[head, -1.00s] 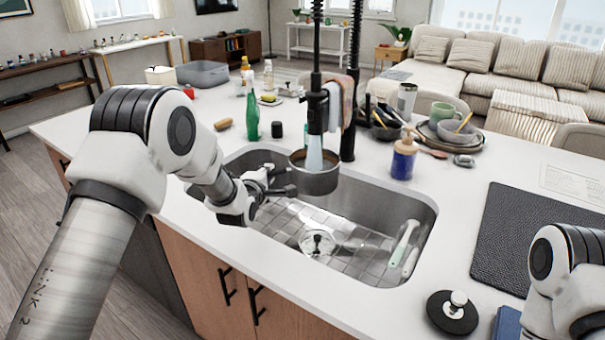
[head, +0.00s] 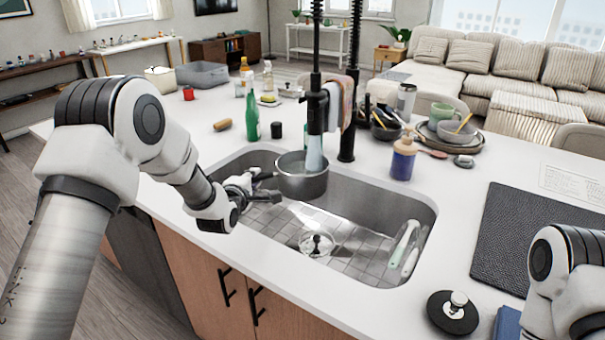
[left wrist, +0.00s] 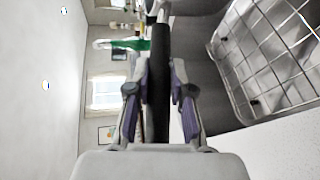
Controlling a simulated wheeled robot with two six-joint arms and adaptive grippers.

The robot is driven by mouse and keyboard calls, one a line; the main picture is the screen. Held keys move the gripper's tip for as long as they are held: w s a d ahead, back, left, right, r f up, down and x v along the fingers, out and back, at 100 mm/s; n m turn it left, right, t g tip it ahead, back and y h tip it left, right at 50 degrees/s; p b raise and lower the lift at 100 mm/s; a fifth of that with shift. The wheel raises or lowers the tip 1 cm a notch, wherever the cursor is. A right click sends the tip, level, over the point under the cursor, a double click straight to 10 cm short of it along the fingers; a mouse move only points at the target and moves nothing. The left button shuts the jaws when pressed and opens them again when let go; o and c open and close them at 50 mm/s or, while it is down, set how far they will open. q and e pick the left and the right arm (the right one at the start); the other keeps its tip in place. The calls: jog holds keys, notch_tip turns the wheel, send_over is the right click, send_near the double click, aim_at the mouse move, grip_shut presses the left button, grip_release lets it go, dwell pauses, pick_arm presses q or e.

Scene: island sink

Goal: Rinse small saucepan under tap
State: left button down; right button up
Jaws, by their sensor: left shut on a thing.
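The small saucepan (head: 301,183) is grey metal and hangs over the sink (head: 345,205), below the black tap (head: 314,108). A pale bluish stream runs from the tap into the pan, and its inside looks light and filled with water. My left gripper (head: 262,187) is shut on the pan's dark handle, left of the pan. In the left wrist view the handle (left wrist: 160,75) runs between the two fingers. The pan body is mostly out of that view. Part of my right arm shows at the lower right in the head view; its gripper is out of view.
A wire rack (head: 350,245) lines the sink floor, with a pale-handled brush (head: 405,243) at its right end. A dark mat (head: 530,240) lies right.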

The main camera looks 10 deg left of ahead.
pick_arm(q)
jog(key=s, duration=0.1)
jog(key=s+a, duration=0.1)
jog(key=s, duration=0.2)
jog(key=shift+a, duration=0.4)
jog(key=shift+w, duration=0.1)
dwell(0.8)
jog(key=s+a+r+p, duration=0.2)
jog(key=s+r, duration=0.2)
jog(key=shift+s+p, duration=0.3)
jog(key=shift+p, duration=0.05)
jog(key=shift+a, duration=0.1)
